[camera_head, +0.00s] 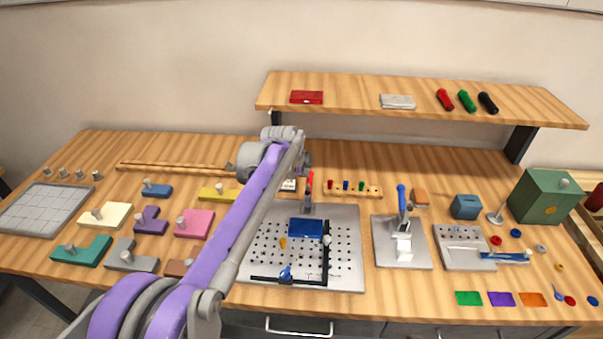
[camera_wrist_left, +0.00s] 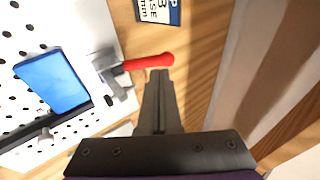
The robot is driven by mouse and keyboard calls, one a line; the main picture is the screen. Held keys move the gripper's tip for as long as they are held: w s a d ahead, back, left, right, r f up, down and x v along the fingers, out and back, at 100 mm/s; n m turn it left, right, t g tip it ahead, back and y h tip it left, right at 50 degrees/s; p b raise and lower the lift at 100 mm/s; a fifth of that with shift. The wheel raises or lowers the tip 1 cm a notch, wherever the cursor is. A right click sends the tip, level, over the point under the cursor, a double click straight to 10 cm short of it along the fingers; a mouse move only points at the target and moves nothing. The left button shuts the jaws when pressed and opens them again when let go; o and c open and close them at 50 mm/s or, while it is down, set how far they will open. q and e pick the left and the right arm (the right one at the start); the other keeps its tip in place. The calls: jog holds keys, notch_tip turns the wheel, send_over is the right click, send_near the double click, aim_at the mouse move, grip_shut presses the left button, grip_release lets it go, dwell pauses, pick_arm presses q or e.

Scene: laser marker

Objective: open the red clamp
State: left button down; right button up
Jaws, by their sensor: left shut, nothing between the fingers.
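The red clamp (camera_head: 310,181) stands at the back edge of the perforated plate (camera_head: 348,225), its red handle pointing up in the head view. In the left wrist view the red handle (camera_wrist_left: 148,62) reaches right from the grey clamp body (camera_wrist_left: 108,70). My left gripper (camera_wrist_left: 159,73) is shut and empty, its fingertips close to the handle's free end; I cannot tell whether they touch. In the head view my left arm hides most of that gripper. A blue block (camera_head: 305,228) lies on the plate in front of the clamp. My right gripper is not in view.
A blue-handled clamp (camera_head: 286,273) stands at the plate's front, by black rails (camera_head: 326,250). A wooden rack of small pegs (camera_head: 352,190) lies behind the plate. A press with a blue lever (camera_head: 402,198) stands to the right. A shelf (camera_head: 350,90) overhangs the back.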

pick_arm(q)
jog(key=w+r+v, duration=0.1)
jog(key=v, duration=1)
jog(key=s+a+f+n, duration=0.3)
jog(key=s+f+n, duration=0.2)
jog(key=s, duration=0.7)
jog(key=s+a+f+n+y+p, duration=0.1)
jog(key=s+a+f+n, duration=0.3)
jog(key=s, duration=0.8)
jog(key=s+a+f+n+g+y, duration=0.1)
jog(key=s+a+f+n, duration=0.2)
jog(key=s+f+n, duration=0.5)
jog(key=s+n, duration=0.1)
jog(key=s, duration=0.3)
jog(key=shift+s+a+n+p, duration=0.15)
jog(key=shift+s+n+p, duration=0.15)
jog(key=shift+p, duration=0.1)
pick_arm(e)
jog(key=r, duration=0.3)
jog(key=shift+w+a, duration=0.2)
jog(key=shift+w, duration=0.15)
pick_arm(q)
jog(key=shift+w, duration=0.1)
